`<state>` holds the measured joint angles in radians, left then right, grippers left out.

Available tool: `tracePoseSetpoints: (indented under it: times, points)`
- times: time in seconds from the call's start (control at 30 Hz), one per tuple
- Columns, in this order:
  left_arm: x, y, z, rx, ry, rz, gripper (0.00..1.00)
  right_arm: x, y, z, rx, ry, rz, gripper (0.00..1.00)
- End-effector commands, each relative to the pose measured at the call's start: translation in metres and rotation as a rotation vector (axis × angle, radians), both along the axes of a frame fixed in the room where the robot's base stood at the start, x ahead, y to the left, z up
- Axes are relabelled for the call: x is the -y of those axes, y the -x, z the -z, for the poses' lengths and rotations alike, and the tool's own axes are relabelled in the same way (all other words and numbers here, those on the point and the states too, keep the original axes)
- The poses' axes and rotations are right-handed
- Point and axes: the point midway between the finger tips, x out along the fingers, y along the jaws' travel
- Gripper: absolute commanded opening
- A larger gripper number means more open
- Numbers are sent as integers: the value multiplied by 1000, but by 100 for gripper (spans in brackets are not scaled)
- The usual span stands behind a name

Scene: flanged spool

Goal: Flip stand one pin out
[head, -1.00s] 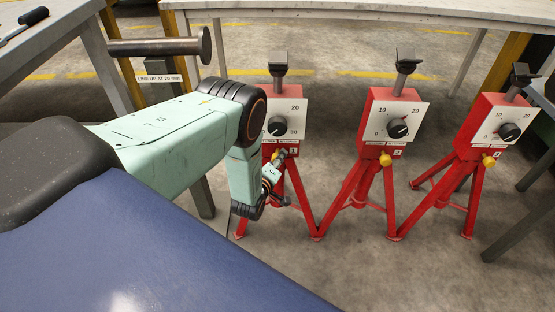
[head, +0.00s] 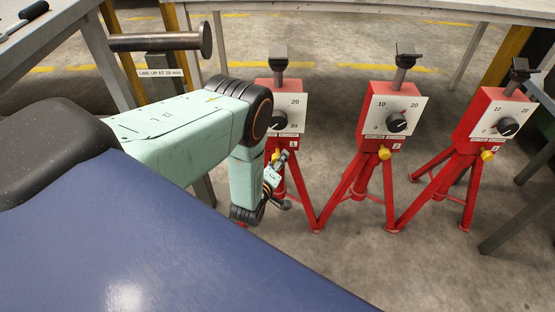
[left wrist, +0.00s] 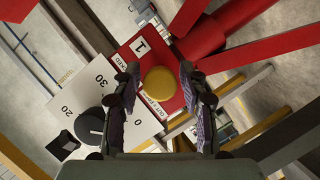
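Stand one (head: 287,87) is the leftmost red tripod stand in the head view, with a white dial plate, a black dial knob (head: 279,121) and a label "1". Its yellow pin (head: 276,155) has a round head at the front, below the plate. In the left wrist view the yellow pin head (left wrist: 160,83) shows between the two dark fingers of my left gripper (left wrist: 161,80), which are apart, with gaps on both sides. I cannot tell how deep the fingers reach around it. In the head view my left gripper (head: 282,162) is beside the pin, partly hidden by my arm. My right gripper is not in view.
Two similar red stands, the middle one (head: 378,112) and the right one (head: 482,112), stand to the right with yellow pins. A grey spool-like bar (head: 160,42) sits above a label (head: 160,73) at upper left. Benches border the scene. The floor in front is clear.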

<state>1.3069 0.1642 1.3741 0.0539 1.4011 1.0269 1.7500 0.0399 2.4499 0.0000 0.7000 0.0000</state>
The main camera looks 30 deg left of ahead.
Motion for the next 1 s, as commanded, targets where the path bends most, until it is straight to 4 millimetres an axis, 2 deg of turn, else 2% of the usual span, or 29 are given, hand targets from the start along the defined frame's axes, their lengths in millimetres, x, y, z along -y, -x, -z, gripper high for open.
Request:
tracePoseSetpoints:
  times: [0.1, 0.37, 0.53, 0.67, 1.0]
  points:
    - [-1, -1, -1, 2, -1, -2, 55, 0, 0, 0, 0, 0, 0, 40]
    - [-1, -1, -1, 3, 0, -3, 55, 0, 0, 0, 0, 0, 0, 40]
    - [0, 7, -3, 2, 0, -3, 55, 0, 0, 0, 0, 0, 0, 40]
    - [4, 25, -7, 0, 0, -3, 55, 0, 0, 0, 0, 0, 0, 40]
    - [19, 86, -21, -1, 1, -2, 55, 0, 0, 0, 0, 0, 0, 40]
